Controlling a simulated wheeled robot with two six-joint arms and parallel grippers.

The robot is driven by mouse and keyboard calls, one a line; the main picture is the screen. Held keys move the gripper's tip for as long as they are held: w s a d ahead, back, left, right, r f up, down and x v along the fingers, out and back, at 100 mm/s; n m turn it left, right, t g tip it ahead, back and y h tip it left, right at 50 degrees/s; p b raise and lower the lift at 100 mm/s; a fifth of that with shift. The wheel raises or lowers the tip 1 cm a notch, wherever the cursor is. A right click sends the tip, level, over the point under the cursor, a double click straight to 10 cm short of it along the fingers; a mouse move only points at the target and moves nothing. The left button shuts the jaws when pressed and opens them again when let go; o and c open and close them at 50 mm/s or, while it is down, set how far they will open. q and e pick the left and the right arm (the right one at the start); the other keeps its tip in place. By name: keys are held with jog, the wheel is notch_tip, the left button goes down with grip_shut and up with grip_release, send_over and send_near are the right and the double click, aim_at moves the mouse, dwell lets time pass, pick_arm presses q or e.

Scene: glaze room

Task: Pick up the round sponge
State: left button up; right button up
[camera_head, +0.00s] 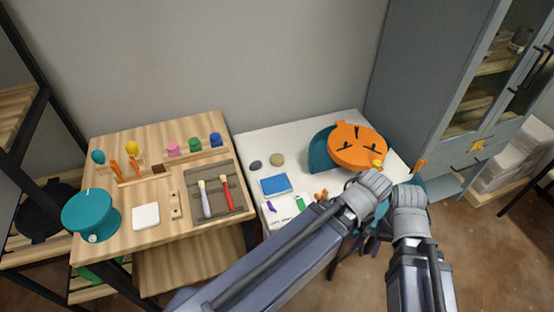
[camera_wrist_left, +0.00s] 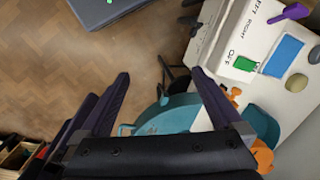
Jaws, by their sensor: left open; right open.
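The round sponge (camera_head: 277,159), a small olive disc, lies on the white table, just right of a dark grey oval piece (camera_head: 255,165). It also shows at the right edge of the left wrist view (camera_wrist_left: 297,82). My left gripper (camera_wrist_left: 160,75) is open and empty, with its dark fingers apart, well to the left of the sponge in that view. In the head view my right gripper (camera_head: 410,197) is at the right, beyond the front right of the white table, apart from the sponge; its fingers are mostly hidden.
The white table (camera_head: 246,145) also holds a blue block (camera_head: 274,185), a green piece, a purple piece and an orange and teal round device (camera_head: 357,145). A wooden table (camera_head: 150,250) with tools stands left. A grey cabinet (camera_head: 415,90) stands right.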

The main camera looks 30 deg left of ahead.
pick_arm(q)
jog(key=n+t+h+b, duration=0.2)
jog(key=t+b, duration=0.1)
jog(key=b, duration=0.5)
send_over(277, 157)
jog(key=s, duration=0.2)
notch_tip(277, 157, down, 7)
jog(key=shift+s+f, duration=0.1)
jog(key=shift+s, duration=0.05)
jog(key=b+x, duration=0.7)
jog(key=x, duration=0.1)
jog(key=shift+a, duration=0.3)
